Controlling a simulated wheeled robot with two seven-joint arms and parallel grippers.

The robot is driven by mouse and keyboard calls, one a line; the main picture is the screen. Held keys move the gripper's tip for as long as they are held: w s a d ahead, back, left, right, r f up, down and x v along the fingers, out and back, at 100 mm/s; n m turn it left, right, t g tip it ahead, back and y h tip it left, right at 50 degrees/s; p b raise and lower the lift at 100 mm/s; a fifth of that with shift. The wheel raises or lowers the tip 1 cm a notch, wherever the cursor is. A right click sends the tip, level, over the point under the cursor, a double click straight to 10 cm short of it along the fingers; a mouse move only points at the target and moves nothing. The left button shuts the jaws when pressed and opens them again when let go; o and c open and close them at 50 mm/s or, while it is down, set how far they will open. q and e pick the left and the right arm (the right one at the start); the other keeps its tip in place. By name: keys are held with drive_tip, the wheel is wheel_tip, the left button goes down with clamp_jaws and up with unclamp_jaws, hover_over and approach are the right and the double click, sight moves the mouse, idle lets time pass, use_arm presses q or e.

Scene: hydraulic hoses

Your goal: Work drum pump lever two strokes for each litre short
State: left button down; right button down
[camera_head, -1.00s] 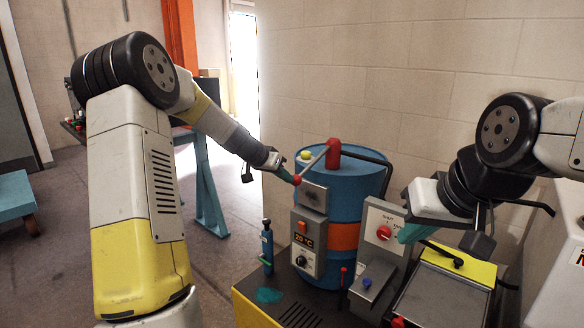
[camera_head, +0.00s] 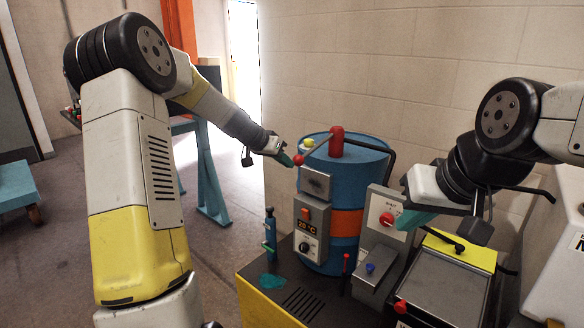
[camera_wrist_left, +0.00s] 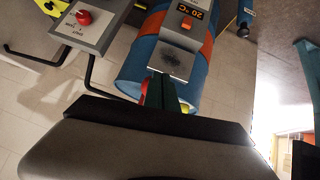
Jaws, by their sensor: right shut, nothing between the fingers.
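The blue drum (camera_head: 347,190) with an orange band stands on the bench. My right gripper (camera_head: 412,219) is shut and empty, beside the red selector knob (camera_head: 387,219) on a grey panel.
A control box (camera_head: 309,232) showing 20 °C is in front of the drum. A grey-lidded box with a yellow rear (camera_head: 460,248) is at the right. A block wall is close behind.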

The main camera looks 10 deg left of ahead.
use_arm(q)
drive_tip(key=s+a+r, duration=0.3)
drive_tip(key=s+a, duration=0.4)
drive_tip(key=shift+s+r, duration=0.15)
drive_tip(key=shift+s, duration=0.25)
